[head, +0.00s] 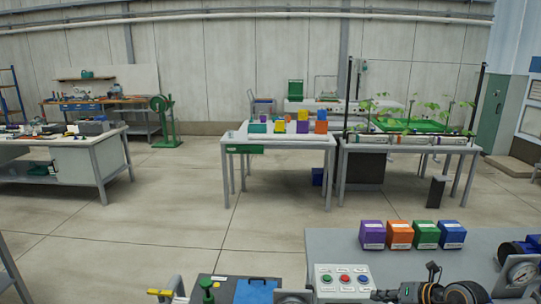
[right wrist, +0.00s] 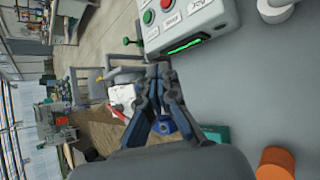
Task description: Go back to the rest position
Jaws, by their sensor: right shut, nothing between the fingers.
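My left gripper is not in view.
A grey bench (head: 345,246) carries purple (head: 372,235), orange (head: 399,235), green (head: 426,235) and blue (head: 452,234) boxes. A gauge (head: 521,272) stands at the right. A blue panel (head: 255,291) is at lower left. Open floor (head: 170,225) lies beyond, before several tables.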

